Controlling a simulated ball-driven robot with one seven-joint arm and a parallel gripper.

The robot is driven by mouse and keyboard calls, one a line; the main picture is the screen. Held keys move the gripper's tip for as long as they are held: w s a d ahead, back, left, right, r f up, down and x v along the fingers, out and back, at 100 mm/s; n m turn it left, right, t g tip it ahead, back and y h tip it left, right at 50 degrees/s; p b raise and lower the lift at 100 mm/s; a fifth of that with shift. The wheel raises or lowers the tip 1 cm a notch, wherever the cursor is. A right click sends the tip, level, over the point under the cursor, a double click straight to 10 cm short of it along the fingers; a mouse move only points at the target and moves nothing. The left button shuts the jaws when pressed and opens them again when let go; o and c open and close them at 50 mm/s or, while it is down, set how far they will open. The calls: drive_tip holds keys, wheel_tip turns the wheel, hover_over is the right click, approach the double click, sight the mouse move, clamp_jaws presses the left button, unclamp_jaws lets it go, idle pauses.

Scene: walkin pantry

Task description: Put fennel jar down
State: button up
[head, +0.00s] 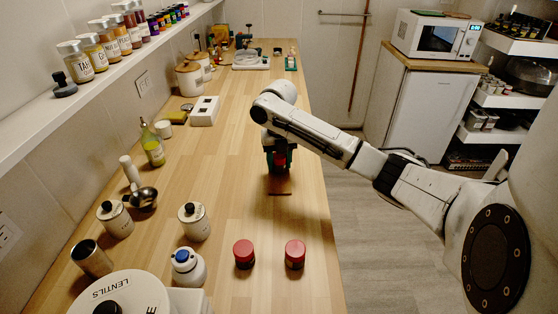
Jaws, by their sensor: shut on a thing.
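My gripper (280,168) points down over the middle of the wooden counter, near its right edge. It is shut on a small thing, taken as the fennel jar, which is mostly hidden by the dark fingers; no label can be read. A small flat brown piece (280,192) shows on the counter just below the fingers. I cannot tell whether the held jar touches it.
Two red-lidded jars (243,254) (295,254) stand nearer on the counter (225,185). White canisters (194,221), an oil bottle (153,146) and a white box (204,111) stand to the left. Spice jars line the wall shelf (130,62). Bare counter surrounds the gripper.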

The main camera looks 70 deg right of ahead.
drive_tip(key=shift+f, duration=0.2)
drive_tip(key=o, duration=1)
drive_tip(key=shift+r, duration=0.1)
wheel_tip(320, 180, up, 12)
drive_tip(key=shift+r, duration=0.15)
